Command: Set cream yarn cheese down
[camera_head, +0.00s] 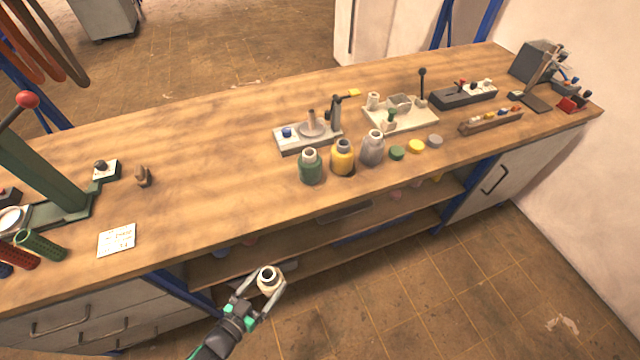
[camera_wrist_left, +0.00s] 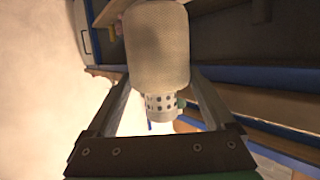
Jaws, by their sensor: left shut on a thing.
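The cream yarn cheese (camera_head: 269,281) is held in my left gripper (camera_head: 268,287), in front of and below the front edge of the wooden bench, clear of the bench top. In the left wrist view the cream yarn cheese (camera_wrist_left: 157,48) is between the two fingers (camera_wrist_left: 156,95), its wide yarn body at the top and a perforated pale tube end at the bottom. The gripper is shut on it. Green (camera_head: 311,168), yellow (camera_head: 342,158) and grey (camera_head: 372,149) yarn cheeses stand upright in a row on the bench. My right gripper does not show.
The wooden bench top (camera_head: 215,170) is bare left of the green cheese. A white card (camera_head: 117,240) lies near its front left. A grey base with a blue knob (camera_head: 288,132) stands behind the row. Green (camera_head: 397,153) and yellow (camera_head: 416,146) discs lie to its right. Open shelves (camera_head: 330,235) run below.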

